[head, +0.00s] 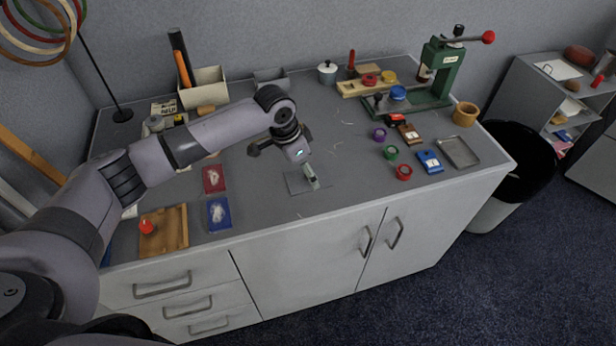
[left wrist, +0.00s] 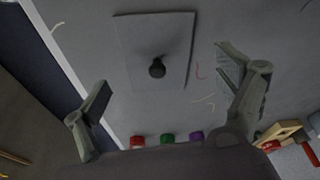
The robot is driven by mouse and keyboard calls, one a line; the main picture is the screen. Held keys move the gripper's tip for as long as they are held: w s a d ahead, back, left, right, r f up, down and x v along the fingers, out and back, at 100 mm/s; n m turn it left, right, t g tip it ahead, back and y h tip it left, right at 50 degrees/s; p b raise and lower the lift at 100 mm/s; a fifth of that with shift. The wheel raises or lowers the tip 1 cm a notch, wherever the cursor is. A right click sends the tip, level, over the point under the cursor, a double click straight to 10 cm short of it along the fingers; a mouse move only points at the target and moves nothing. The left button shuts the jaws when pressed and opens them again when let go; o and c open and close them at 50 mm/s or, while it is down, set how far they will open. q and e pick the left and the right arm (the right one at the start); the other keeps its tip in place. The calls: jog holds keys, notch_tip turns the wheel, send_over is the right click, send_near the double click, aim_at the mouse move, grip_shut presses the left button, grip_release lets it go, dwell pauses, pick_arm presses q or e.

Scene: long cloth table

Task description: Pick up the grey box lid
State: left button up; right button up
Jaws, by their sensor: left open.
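The grey box lid (head: 296,184) is a thin flat plate lying on the grey table top near its front edge. In the left wrist view the lid (left wrist: 136,48) shows a dark round knob (left wrist: 157,68) in its middle. My left gripper (head: 285,166) is above the lid, pointing down, and partly hides it in the head view. In the left wrist view its open fingers (left wrist: 164,84) stand apart on either side of the knob, with nothing between them in their grip. My right gripper is not in view.
A shallow grey tray (head: 461,152) lies farther right. Red (head: 213,179) and blue (head: 219,214) packets and a wooden tray (head: 176,228) lie left. A green press (head: 440,72) stands behind.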

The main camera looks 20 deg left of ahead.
pick_arm(q)
jog(key=shift+w+d+f, duration=0.15)
jog(key=shift+f, duration=0.5)
jog(key=shift+w+f, duration=0.1)
jog(key=shift+f, duration=0.3)
jog(key=c, duration=0.5)
jog(key=shift+s+d+f, duration=0.1)
jog(key=shift+s, duration=0.15)
jog(key=c, duration=1)
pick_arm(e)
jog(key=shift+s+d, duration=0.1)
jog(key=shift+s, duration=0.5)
